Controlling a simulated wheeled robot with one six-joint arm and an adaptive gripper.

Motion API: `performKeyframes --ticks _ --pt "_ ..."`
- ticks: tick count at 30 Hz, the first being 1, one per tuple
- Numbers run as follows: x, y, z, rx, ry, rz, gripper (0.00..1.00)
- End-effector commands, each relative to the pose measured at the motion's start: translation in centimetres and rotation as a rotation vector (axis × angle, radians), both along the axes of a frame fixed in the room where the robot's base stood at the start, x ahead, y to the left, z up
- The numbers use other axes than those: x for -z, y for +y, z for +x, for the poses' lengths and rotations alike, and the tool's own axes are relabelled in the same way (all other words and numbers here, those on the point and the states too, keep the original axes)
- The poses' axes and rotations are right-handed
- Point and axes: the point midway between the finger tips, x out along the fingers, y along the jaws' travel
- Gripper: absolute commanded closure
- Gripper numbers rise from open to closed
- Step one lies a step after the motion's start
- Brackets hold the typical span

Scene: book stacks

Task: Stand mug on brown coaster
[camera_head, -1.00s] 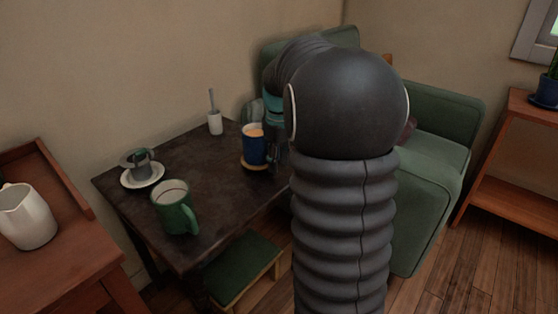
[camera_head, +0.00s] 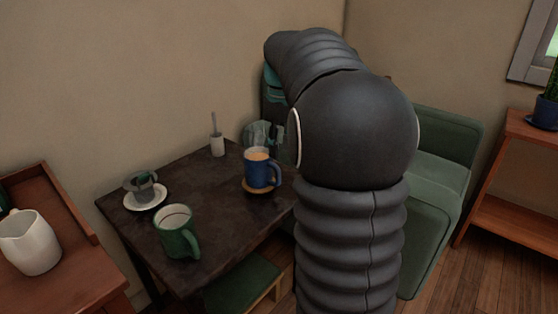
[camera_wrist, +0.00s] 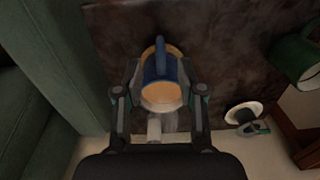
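The blue mug (camera_head: 257,176) stands upright on the round brown coaster (camera_head: 250,188) on the dark table. Its handle shows on the right in the head view. In the wrist view the mug (camera_wrist: 160,72) has its handle toward the top, and part of the coaster (camera_wrist: 148,52) shows beside it. My gripper (camera_wrist: 160,75) has its two fingers spread, one on each side of the mug in the picture, with gaps visible.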

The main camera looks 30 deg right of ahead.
Motion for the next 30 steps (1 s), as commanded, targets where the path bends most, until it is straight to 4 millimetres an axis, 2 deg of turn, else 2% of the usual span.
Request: performKeyframes --ticks 6,8,11,15,20,24,30 --pt "-0.5 0.5 -0.3 0.003 -0.007 -0.003 0.61" --pt "-0.7 1.3 -0.9 0.011 -0.022 -0.009 0.61" --pt "-1.2 3.6 -2.4 0.033 -0.058 -0.022 0.61" --pt "-1.4 7.4 -5.7 0.081 -0.131 -0.037 0.61" --pt "-0.7 11.3 -9.9 0.138 -0.219 -0.038 0.61" --pt "0.7 14.1 -13.6 0.187 -0.298 -0.025 0.61" --pt "3.6 17.2 -18.7 0.252 -0.402 0.014 0.61"
